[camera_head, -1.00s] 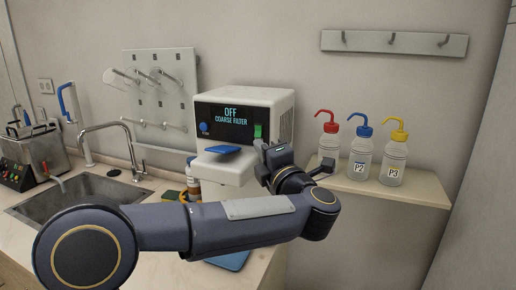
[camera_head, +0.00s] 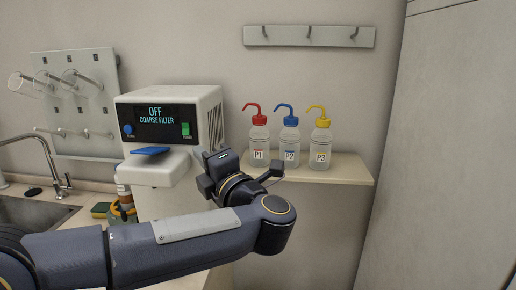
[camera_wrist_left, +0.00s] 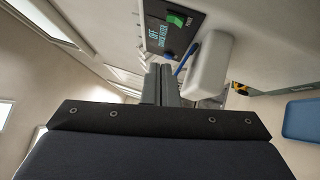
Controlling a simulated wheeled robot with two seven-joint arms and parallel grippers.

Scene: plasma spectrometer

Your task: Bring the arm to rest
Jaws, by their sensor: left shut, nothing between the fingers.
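My left arm crosses the lower part of the head view from the left. Its gripper (camera_head: 207,174) is in front of the right side of the white spectrometer (camera_head: 210,115), apart from the shelf bottles. In the left wrist view the two fingers (camera_wrist_left: 160,84) lie together, shut and empty, in front of the machine's face. The spectrometer's display (camera_head: 157,114) reads "OFF COARSE FILTER". A green switch (camera_head: 186,129) and a blue knob (camera_head: 128,130) sit beside it. My right gripper is not in view.
Three wash bottles, P1 (camera_head: 259,140), P2 (camera_head: 289,141) and P3 (camera_head: 321,145), stand on a wall shelf (camera_head: 345,170) right of the arm. A sink (camera_head: 30,212) with a tap is at the left.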

